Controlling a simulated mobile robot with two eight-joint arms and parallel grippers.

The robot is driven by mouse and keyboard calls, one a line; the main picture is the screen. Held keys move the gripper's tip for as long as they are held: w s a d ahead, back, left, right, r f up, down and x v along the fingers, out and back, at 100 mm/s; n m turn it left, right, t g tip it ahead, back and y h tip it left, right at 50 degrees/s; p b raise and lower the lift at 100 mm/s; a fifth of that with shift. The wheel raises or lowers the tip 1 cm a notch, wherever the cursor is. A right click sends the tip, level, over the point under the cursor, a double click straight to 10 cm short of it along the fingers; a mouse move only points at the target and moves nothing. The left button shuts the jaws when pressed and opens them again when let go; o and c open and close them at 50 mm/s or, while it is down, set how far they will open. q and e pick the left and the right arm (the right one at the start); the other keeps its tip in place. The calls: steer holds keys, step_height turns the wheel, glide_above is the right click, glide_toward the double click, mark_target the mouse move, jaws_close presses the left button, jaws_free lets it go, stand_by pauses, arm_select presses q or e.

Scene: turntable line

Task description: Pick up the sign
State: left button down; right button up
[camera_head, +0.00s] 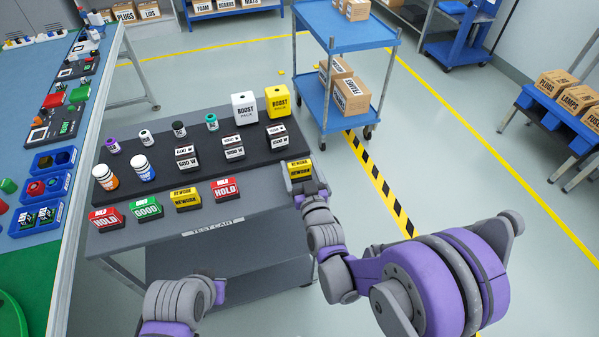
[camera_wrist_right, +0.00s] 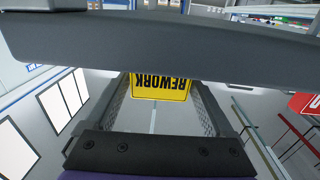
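A yellow REWORK sign (camera_head: 299,168) is at the right edge of the grey test cart (camera_head: 115,250) in the head view. My right gripper (camera_head: 301,182) is at this sign. In the right wrist view the sign (camera_wrist_right: 160,87) shows upside down between the two fingertips, which close in on its sides; part of it is hidden behind a dark bar. A second yellow REWORK sign (camera_head: 186,199) stands in the cart's front row. Beside it are a green GOOD sign (camera_head: 146,208) and red HOLD signs (camera_head: 106,219) (camera_head: 226,189). My left gripper is not visible; only my left arm shows.
Behind the signs, a dark raised board (camera_head: 215,165) carries bottles, weights and white and yellow BOOST blocks (camera_head: 277,101). A blue trolley (camera_head: 345,28) with boxes stands behind the cart. A long blue-topped bench is on the left. Open floor lies to the right.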

steer(key=c, duration=1)
